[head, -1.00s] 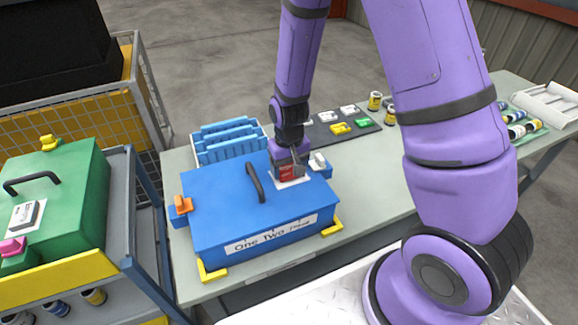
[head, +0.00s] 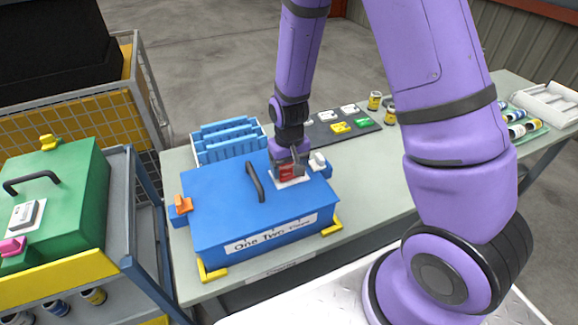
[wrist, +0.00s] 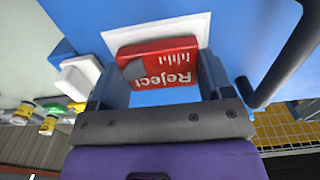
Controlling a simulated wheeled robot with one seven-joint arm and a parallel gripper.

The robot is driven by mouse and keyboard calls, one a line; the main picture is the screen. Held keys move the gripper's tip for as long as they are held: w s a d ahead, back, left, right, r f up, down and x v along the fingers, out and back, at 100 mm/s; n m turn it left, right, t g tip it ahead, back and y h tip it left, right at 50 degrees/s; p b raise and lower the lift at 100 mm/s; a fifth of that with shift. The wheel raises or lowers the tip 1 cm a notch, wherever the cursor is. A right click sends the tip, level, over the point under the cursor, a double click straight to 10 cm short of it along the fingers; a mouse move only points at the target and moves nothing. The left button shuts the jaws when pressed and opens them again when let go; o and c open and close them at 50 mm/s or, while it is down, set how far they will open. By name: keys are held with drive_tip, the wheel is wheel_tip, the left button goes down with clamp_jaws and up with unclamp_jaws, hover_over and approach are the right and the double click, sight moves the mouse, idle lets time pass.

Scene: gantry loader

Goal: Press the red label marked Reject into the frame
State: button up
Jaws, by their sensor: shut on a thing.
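The red label (wrist: 172,57) marked Reject is in my gripper (wrist: 165,82); in the wrist view its text reads upside down. My gripper is shut on it and points down at the lid of the blue box. The white frame (wrist: 118,36) on the lid shows around the label's far side and edges. In the head view the red label (head: 287,172) sits at the frame (head: 291,184), partly hidden by my gripper (head: 288,166). I cannot tell whether the label is fully seated in the frame.
The blue box (head: 225,208) has a dark handle (head: 255,182) beside my gripper, an orange latch (head: 182,205) and a white latch (head: 318,160). A blue rack (head: 228,145) stands behind it. A dark mat (head: 320,133) with several labels lies behind right. A green box (head: 75,190) stands left.

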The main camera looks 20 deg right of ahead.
drive_tip(key=shift+f, duration=0.4)
idle(0.3)
drive_tip(key=o, duration=0.9)
drive_tip(key=shift+r, duration=0.1)
drive_tip(key=shift+r, duration=3.4)
clamp_jaws()
drive_tip(key=shift+f, duration=2.9)
